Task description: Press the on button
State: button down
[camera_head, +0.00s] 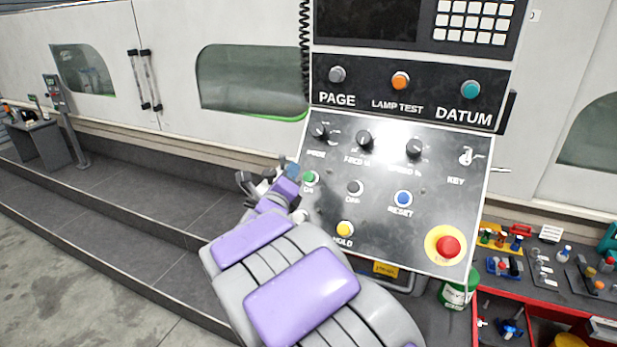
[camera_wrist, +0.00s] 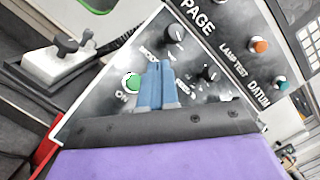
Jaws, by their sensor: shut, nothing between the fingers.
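The green on button (camera_head: 310,177) sits at the left edge of the sloped control panel (camera_head: 300,228), above its "ON" label. In the wrist view the green button (camera_wrist: 133,82) is just left of my gripper's fingertips. My gripper (camera_head: 292,170) is beside the panel's left edge, close to the button. In the wrist view my gripper (camera_wrist: 156,68) shows its blue fingers shut together with nothing between them. The fingertips overlap the panel in the picture, between the button and the black knobs. I cannot tell whether they touch it.
The panel also has an off button (camera_head: 355,187), a blue reset button (camera_head: 403,198), a yellow hold button (camera_head: 345,229) and a red stop button (camera_head: 447,246). Black knobs (camera_head: 364,138) are above. A tool cart (camera_head: 520,285) stands at the right.

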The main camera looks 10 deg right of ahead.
aim_at(309, 177)
jog(key=w+d+f, duration=0.3)
jog(key=w+f, duration=0.2)
jog(key=shift+w+d+f, duration=0.2)
jog(key=shift+d, duration=0.2)
jog(key=shift+a+r, duration=0.1)
jog(key=shift+a, duration=0.05)
jog(key=shift+w+d+f+b, duration=0.2)
jog(key=shift+d+b, duration=0.1)
jog(key=shift+b, duration=0.8)
dwell(1.4)
jog(key=shift+w+d+f+b, duration=0.25)
jog(key=shift+w+f+b, duration=0.1)
jog(key=shift+b, duration=0.3)
dwell(1.0)
jog(key=shift+s+a+r+b, duration=0.35)
jog(key=shift+s+a+r, duration=0.05)
jog(key=shift+s+r, duration=0.2)
